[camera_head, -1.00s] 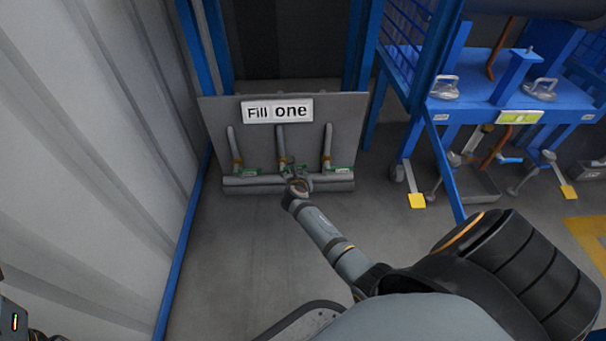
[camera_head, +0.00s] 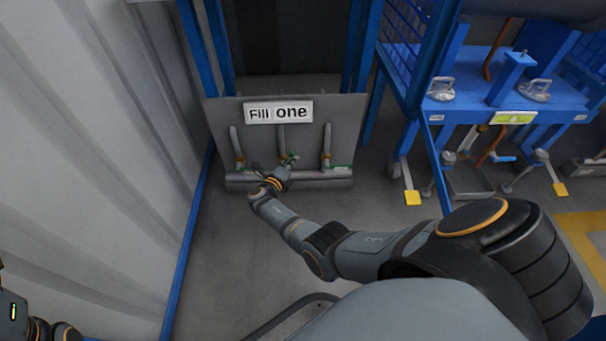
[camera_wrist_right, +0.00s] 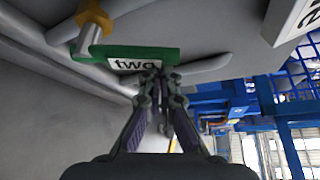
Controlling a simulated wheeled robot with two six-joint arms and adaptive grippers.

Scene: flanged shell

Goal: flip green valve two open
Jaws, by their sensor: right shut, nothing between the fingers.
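Green valve two is the middle of three valves on the grey panel. In the head view its green handle (camera_head: 291,157) slants upward, partly hidden by my right gripper (camera_head: 284,167). In the right wrist view the handle (camera_wrist_right: 112,53) bears a "two" label, and a brass-coloured fitting shows beside it. My right gripper (camera_wrist_right: 161,72) is shut and empty, with its fingertips at the label end of the handle. I cannot tell whether they touch it. Part of my left arm shows at the lower left; its gripper is out of view.
The left valve (camera_head: 239,160) and right valve (camera_head: 326,160) flank the middle one. A corrugated wall (camera_head: 90,150) stands left, and a blue frame with pedals (camera_head: 411,197) stands right. The floor before the panel is clear.

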